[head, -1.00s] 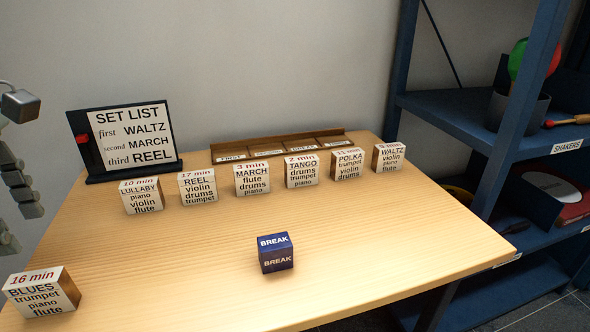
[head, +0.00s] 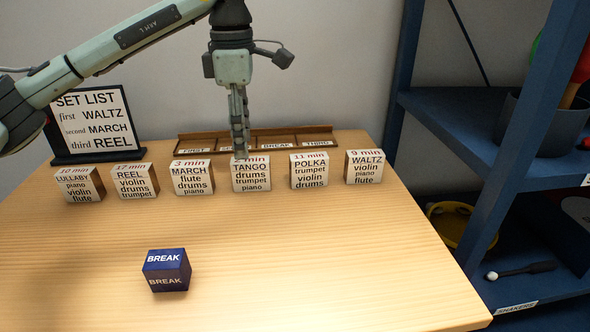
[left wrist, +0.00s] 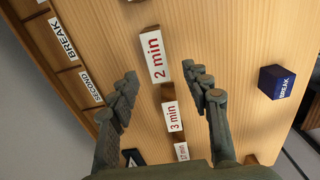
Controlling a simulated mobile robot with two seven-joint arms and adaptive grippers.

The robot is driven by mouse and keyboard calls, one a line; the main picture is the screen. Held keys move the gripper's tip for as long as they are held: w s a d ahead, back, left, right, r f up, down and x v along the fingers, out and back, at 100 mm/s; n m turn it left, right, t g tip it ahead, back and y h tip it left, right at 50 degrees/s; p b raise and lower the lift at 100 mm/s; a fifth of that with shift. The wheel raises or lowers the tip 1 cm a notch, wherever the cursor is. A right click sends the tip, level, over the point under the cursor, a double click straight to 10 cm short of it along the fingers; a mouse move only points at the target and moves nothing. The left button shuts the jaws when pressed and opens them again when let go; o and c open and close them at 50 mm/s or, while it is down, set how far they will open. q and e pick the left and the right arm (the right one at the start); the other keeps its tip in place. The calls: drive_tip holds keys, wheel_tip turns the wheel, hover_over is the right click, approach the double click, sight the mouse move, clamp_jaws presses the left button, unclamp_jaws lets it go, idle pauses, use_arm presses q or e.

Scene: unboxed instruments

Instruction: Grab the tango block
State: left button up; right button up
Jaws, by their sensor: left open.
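The tango block (head: 251,178), white-faced with "TANGO drums trumpet piano", stands in the row of blocks. Its top reads "2 min" in red, partly hidden by the fingers in the head view. My left gripper (head: 240,150) points down just above it, fingers at its top edge. In the left wrist view the tango block's "2 min" top (left wrist: 155,55) lies ahead of and between the two spread fingers (left wrist: 160,74). The gripper is open and holds nothing. My right gripper is not in view.
March (head: 192,178) and polka (head: 309,171) blocks stand either side with gaps. Reel, lullaby and waltz blocks share the row. A wooden slotted rack (head: 190,145) lies behind. The blue break block (head: 166,270) sits in front. A set list sign (head: 93,122) stands back left; shelves (head: 485,200) are right.

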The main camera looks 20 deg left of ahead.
sight(250, 159)
use_arm(q)
drive_tip(key=shift+w+d+f, duration=0.1)
drive_tip(key=shift+w+d, duration=0.4)
drive_tip(key=shift+w+d+f, duration=0.15)
drive_tip(key=shift+w+d, duration=0.05)
drive_tip(key=f, duration=0.7)
drive_tip(key=shift+s+a+f, duration=0.25)
drive_tip(key=shift+s+a, duration=0.1)
drive_tip(key=shift+c, duration=0.6)
clamp_jaws()
